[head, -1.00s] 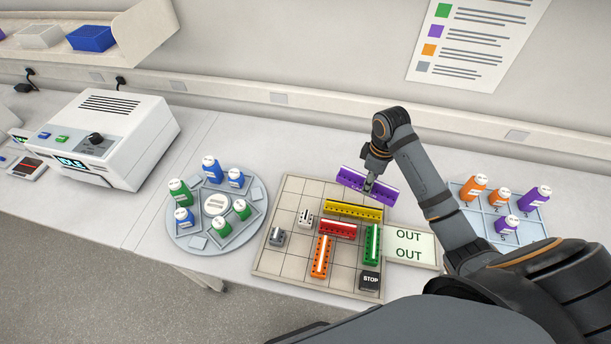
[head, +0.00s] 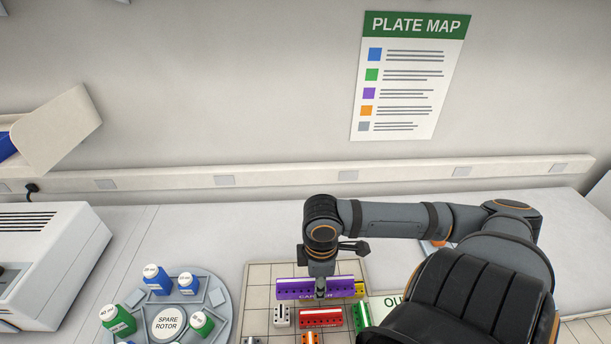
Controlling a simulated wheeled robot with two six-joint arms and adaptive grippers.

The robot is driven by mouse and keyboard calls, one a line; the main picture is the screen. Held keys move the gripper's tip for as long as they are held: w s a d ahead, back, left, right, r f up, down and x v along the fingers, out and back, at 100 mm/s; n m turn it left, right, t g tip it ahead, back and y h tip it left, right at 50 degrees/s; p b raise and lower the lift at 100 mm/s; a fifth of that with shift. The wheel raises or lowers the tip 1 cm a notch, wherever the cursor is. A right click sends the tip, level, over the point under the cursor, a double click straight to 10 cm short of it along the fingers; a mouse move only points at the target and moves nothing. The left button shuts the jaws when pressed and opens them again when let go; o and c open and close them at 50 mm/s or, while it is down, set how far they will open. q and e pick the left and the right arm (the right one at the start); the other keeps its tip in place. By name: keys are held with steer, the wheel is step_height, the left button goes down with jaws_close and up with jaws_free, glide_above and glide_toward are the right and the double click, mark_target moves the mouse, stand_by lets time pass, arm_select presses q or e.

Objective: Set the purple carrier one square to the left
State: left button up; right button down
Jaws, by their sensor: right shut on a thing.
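The purple carrier (head: 295,287) is a long block with lettering on its front, over the upper part of the gridded board (head: 258,275). My right gripper (head: 320,285) points down and is shut on the carrier, right of its middle. I cannot tell whether the carrier touches the board. A yellow carrier (head: 360,288) shows only at its right end, beside the purple one; the rest is hidden. My left gripper is out of view.
A white block (head: 282,316), a red carrier (head: 320,318) and a green carrier (head: 361,317) stand just below. The spare rotor (head: 168,323) with bottles is left of the board. The OUT plate (head: 387,306) is partly behind my arm.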

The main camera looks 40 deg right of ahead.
steer(key=w+d+f, duration=0.2)
steer(key=w, duration=0.1)
steer(key=w+d+f+b, duration=0.1)
steer(key=w+d+f, duration=0.1)
steer(key=w+f, duration=0.1)
steer(key=w+d+f, duration=0.2)
steer(key=w+f, duration=0.1)
steer(key=shift+w+f+b, duration=0.15)
steer(key=shift+w+b, duration=0.15)
steer(key=shift+w, duration=0.05)
steer(key=shift+w+d+f+p, duration=0.15)
steer(key=shift+f+p, duration=0.4)
steer(key=shift+f, duration=1.2)
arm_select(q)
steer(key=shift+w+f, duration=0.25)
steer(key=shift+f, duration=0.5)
arm_select(e)
steer(key=shift+f, duration=0.2)
steer(key=shift+f, duration=0.1)
steer(key=c, duration=0.7)
jaws_free()
